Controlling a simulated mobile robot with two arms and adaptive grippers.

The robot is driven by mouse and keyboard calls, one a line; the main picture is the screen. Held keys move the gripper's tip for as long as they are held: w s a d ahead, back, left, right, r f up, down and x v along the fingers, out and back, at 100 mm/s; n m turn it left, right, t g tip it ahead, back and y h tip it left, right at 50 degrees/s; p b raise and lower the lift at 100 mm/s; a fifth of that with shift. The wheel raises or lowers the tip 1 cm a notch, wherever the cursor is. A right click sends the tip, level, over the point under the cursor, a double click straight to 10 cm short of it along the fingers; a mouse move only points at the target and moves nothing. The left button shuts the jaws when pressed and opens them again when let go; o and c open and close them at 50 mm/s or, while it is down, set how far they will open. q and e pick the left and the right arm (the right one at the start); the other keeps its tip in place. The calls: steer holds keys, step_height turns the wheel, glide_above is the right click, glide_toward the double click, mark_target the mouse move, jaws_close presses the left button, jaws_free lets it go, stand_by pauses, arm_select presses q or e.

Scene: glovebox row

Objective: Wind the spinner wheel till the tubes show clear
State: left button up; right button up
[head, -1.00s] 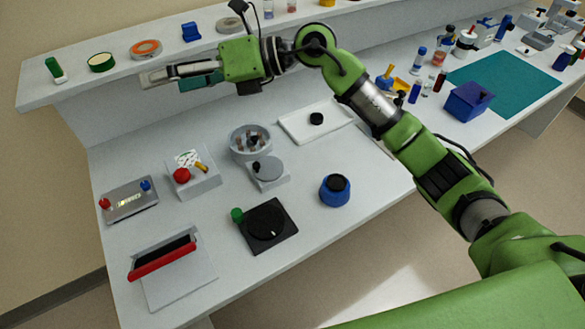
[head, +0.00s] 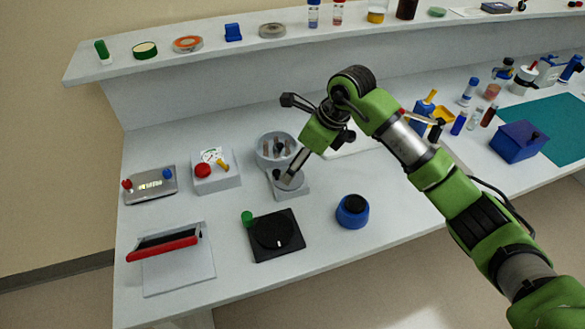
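The spinner is a round grey bowl (head: 261,158) with several brownish tubes standing inside and a dark hub in the middle. The state of the liquid in the tubes is too small to tell. In front of it, a grey disc wheel (head: 293,184) with a black crank knob (head: 277,174) sits on a light grey base (head: 301,194). My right gripper (head: 287,179) points down over the wheel, just right of the knob. Its fingers overlap in this view, so I cannot tell their opening or whether they touch the wheel. My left gripper is out of view.
A gauge box (head: 228,182) with a red button stands left of the wheel. A black dial plate (head: 292,245) and a blue round pot (head: 353,219) lie in front. A white tray (head: 360,140) is behind my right arm. A shelf (head: 215,62) runs along the back.

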steer(key=p+x, duration=0.1)
steer(key=x, duration=0.5)
steer(key=shift+r, duration=0.1)
steer(key=c, duration=1.1)
